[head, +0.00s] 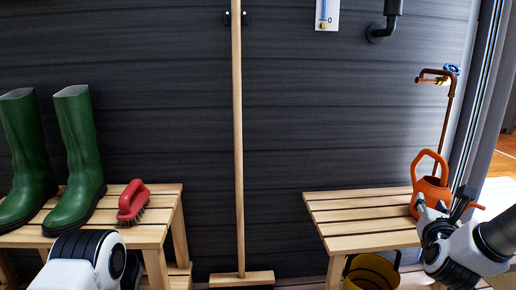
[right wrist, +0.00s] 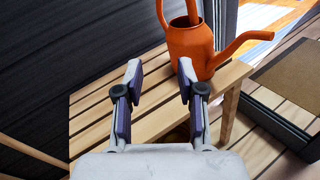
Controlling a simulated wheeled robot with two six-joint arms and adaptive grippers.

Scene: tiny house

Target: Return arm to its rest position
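My right gripper (head: 441,210) is at the lower right of the head view, in front of the right bench's end. In the right wrist view (right wrist: 160,72) its two fingers are apart, with only bench slats showing between them, so it is open and empty. An orange watering can (head: 430,189) stands upright on the right bench, just beyond the gripper. It also shows in the right wrist view (right wrist: 192,48), where the right fingertip overlaps its base; I cannot tell whether they touch. Part of my left arm shows at the lower left; its gripper is not in view.
The slatted right bench (head: 350,209) is otherwise bare. A yellow bucket (head: 372,275) is below it. A wooden broom (head: 238,140) leans on the dark wall. Green boots (head: 78,150) and a red brush (head: 132,201) are on the left bench (head: 150,233). A copper tap pipe (head: 448,115) rises behind the can.

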